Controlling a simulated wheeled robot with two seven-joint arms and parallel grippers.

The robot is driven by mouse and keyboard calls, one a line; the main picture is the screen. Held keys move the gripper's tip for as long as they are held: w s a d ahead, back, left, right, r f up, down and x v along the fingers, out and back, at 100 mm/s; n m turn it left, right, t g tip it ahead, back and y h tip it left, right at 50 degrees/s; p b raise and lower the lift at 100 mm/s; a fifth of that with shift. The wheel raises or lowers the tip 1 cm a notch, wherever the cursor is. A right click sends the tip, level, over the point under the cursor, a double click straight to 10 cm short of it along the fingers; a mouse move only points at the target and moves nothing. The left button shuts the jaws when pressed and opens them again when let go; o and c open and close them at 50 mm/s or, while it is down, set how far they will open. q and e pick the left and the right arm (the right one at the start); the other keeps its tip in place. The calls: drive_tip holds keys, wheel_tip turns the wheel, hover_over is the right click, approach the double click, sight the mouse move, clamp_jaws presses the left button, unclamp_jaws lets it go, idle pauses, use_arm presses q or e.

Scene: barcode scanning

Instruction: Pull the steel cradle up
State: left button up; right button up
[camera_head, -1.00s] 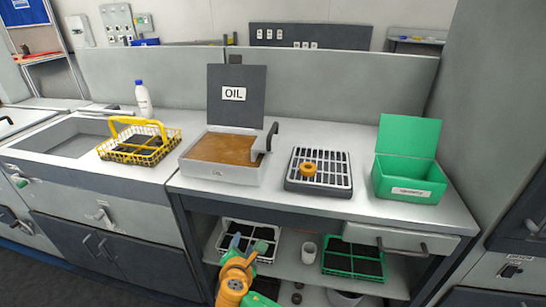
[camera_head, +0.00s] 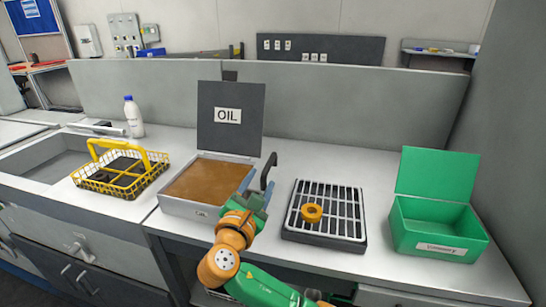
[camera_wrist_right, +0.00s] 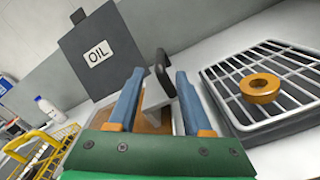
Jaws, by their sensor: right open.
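The steel cradle shows as a grey plate (camera_wrist_right: 157,95) with an upright black handle (camera_head: 268,171) at the right side of the oil bath (camera_head: 185,209). Its lower part is hidden by the oil and my gripper. The bath holds brown oil, and its dark lid marked OIL (camera_head: 228,116) stands open behind. My right gripper (camera_head: 254,187) is open and empty, just in front of the handle in the head view. In the right wrist view the handle (camera_wrist_right: 163,72) shows beyond and between the blue fingers. I cannot tell any contact. My left gripper is not in view.
A drain rack (camera_head: 343,214) with an orange ring (camera_head: 312,212) stands right of the bath. A green open box (camera_head: 438,227) is further right. A yellow wire basket (camera_head: 122,182) and a white bottle (camera_head: 133,120) are left. Bare counter lies between rack and box.

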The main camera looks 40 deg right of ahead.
sight(271, 159)
drive_tip(key=x, duration=0.9)
drive_tip(key=shift+w+d, duration=0.2)
drive_tip(key=shift+c, duration=0.2)
drive_tip(key=shift+s+d, duration=0.1)
drive_tip(key=shift+d, duration=0.05)
drive_tip(key=c, duration=0.7)
clamp_jaws()
drive_tip(key=shift+r+p, duration=0.2)
drive_tip(key=shift+p, duration=0.1)
